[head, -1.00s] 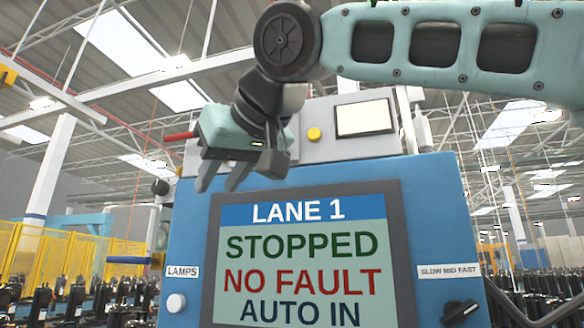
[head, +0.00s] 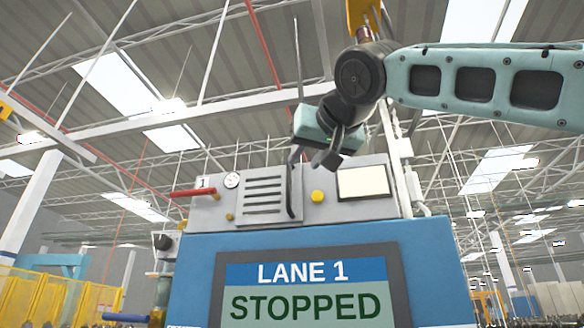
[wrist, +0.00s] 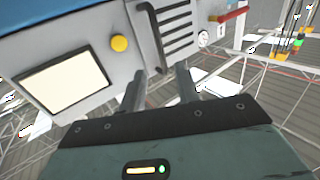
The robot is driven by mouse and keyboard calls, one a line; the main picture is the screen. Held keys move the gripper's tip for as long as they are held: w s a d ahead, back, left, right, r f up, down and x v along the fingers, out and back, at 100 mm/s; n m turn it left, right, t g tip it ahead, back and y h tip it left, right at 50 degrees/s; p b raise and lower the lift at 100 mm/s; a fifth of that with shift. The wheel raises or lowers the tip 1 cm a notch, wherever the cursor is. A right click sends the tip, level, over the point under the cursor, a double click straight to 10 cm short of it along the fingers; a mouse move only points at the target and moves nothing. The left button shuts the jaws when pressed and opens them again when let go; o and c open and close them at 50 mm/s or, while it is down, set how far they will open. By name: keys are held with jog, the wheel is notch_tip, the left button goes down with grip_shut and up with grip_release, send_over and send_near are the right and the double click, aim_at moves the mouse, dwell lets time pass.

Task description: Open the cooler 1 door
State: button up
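The cooler 1 door is a grey louvred panel (head: 262,198) on the front of the grey box above the blue cabinet, with a small "1" label at its upper left. Its dark upright bar handle (head: 291,192) is at the door's right edge. My gripper (head: 307,160) is open and empty at the handle's upper end. In the wrist view, the handle (wrist: 156,30) runs down toward the gap between the two fingertips of my gripper (wrist: 161,70). The fingers look apart from it; the exact depth is hard to tell.
Right of the door are a yellow button (head: 317,196) and a cream screen (head: 363,182). A gauge (head: 231,180) and a red lever (head: 193,192) are at the left. The blue cabinet's lane display (head: 305,301) is below. A pale pipe (head: 398,165) stands at the right.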

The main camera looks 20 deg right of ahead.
aim_at(290, 179)
jog(key=w+p, duration=0.3)
jog(key=w, duration=0.5)
jog(key=shift+w+d, duration=0.15)
jog(key=shift+w, duration=0.05)
grip_shut()
